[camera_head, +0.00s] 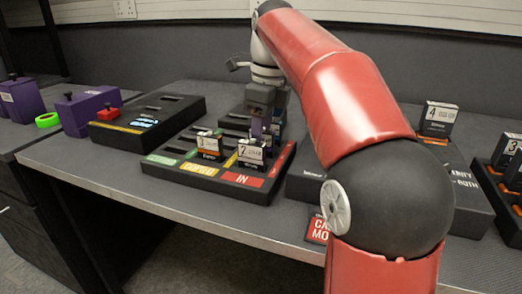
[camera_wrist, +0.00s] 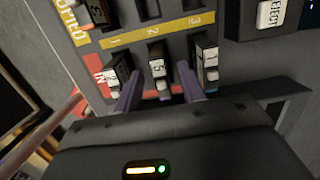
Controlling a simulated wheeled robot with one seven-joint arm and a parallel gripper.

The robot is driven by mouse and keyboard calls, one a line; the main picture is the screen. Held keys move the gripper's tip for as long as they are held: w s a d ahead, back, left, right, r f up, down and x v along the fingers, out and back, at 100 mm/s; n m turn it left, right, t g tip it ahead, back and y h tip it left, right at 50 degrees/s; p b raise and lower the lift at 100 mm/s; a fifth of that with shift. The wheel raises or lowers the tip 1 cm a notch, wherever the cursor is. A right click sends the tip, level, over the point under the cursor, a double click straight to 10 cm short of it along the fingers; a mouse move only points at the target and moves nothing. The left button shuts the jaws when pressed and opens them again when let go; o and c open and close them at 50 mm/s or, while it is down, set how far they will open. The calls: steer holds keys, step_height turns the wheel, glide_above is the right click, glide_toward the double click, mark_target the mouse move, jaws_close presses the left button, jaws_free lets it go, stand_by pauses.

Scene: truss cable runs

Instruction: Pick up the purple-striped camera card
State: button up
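My gripper (camera_wrist: 158,80) is open over the red IN row of the black slotted tray (camera_wrist: 95,45). Its two purplish fingers stand on either side of a black card labelled 5 (camera_wrist: 157,68), with small gaps. A card labelled 2 (camera_wrist: 112,78) stands left of the fingers and a card labelled 1 (camera_wrist: 210,62) to the right. In the head view my gripper (camera_head: 263,118) is at the tray's back right, behind the card labelled 2 (camera_head: 250,153). No purple stripe can be made out on any card; the card between the fingers is hidden in the head view.
A card labelled 3 (camera_head: 209,146) stands in the same tray. Another black slotted unit (camera_head: 150,122) and purple boxes (camera_head: 88,108) are to the left. A card labelled 4 (camera_head: 438,117) stands on the unit at right. A holder (camera_head: 490,185) with cards is at far right.

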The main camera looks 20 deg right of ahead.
steer(key=shift+w+a+f, duration=0.1)
steer(key=shift+w+f, duration=0.05)
steer(key=shift+f, duration=1.3)
jaws_close()
steer(key=shift+r, duration=0.1)
